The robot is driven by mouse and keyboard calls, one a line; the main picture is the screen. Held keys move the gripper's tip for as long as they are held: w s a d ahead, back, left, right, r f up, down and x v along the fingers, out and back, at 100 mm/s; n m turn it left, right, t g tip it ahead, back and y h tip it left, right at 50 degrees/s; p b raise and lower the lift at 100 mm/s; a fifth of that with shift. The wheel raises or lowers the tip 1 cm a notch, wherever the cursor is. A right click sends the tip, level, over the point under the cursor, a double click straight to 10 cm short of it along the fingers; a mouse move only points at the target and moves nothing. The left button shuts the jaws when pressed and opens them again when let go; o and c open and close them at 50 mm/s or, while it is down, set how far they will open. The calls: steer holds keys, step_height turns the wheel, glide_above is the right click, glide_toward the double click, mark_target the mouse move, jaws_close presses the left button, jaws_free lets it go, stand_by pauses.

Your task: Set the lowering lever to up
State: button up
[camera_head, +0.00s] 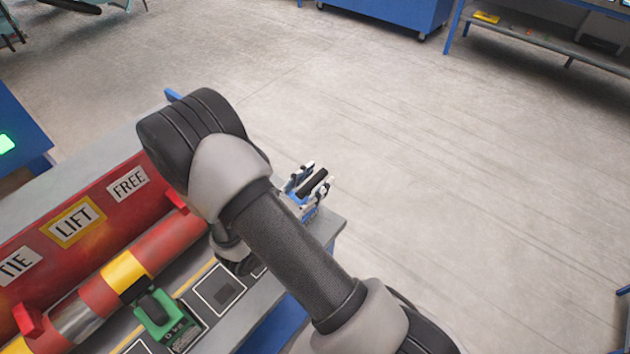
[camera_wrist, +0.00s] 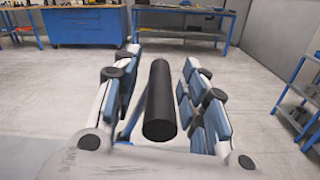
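A thick black cylindrical grip (camera_head: 314,182), apparently the handle of the lowering lever, shows beyond my arm near the far right corner of the bench. It also shows in the wrist view, where the black grip (camera_wrist: 160,105) points away from the camera. My gripper (camera_head: 307,186) is around it, with one finger on each side. In the wrist view my gripper (camera_wrist: 158,85) is open, with gaps between the grip and the blue finger pads. The lever's base is hidden, and I cannot tell its setting.
A bench (camera_head: 330,232) carries a red panel (camera_head: 85,225) labelled TIE, LIFT and FREE. A red, yellow and silver tube (camera_head: 98,297) and a green device with a black knob (camera_head: 160,318) lie in front. Open floor (camera_head: 450,160) lies right; blue workbenches (camera_wrist: 85,27) stand far off.

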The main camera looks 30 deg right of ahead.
steer(key=shift+d, duration=0.1)
steer(key=shift+c, duration=0.4)
jaws_close()
stand_by(0.4)
